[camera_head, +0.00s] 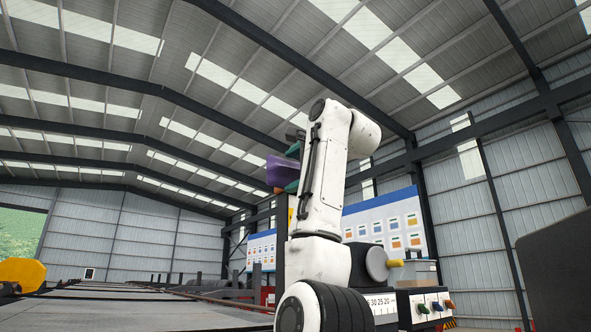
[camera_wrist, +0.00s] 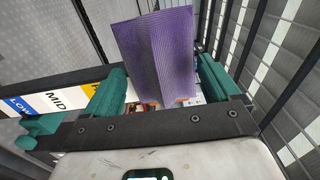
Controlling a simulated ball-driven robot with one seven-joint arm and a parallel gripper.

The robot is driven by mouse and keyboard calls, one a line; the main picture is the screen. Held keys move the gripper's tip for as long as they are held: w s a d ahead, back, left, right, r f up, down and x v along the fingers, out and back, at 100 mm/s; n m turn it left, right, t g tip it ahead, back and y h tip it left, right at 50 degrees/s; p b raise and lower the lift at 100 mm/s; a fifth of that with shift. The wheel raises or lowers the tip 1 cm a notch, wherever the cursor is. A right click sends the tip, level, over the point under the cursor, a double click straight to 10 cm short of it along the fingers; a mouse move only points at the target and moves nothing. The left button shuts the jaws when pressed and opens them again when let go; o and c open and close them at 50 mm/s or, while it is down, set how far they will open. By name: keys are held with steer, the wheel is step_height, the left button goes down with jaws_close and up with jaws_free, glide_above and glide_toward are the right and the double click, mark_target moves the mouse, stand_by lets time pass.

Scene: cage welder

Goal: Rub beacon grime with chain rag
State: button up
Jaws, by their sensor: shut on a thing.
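A purple ribbed rag (camera_wrist: 158,50) stands up between the two teal fingers of my gripper (camera_wrist: 160,80) in the wrist view. My gripper is shut on it, though gaps show beside the rag's visible part. In the head view the purple rag (camera_head: 281,171) sticks out to the left of my raised white arm, with teal finger parts above and below it. My gripper is partly hidden behind the arm there. I cannot make out the beacon or any grime in either view.
Label plates reading LOW and MID (camera_wrist: 55,98) show beside the gripper. A blue-and-white board (camera_head: 385,222) stands behind my arm. A yellow round part (camera_head: 22,273) is at far left.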

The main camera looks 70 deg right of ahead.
steer(key=shift+w+d, duration=0.2)
steer(key=shift+w, duration=0.15)
steer(key=shift+s+d, duration=2.3)
steer(key=shift+d, duration=1.55)
steer(key=shift+w+a+b, duration=0.3)
steer(key=shift+w+a, duration=0.5)
steer(key=shift+a, duration=0.5)
steer(key=shift+w+a+b, duration=0.3)
steer(key=shift+w+a, duration=0.45)
steer(key=shift+a, duration=0.5)
steer(key=shift+w+a+b, duration=0.3)
steer(key=shift+w+a, duration=0.5)
steer(key=shift+a, duration=0.5)
steer(key=shift+b+v, duration=1.05)
steer(key=shift+v, duration=2)
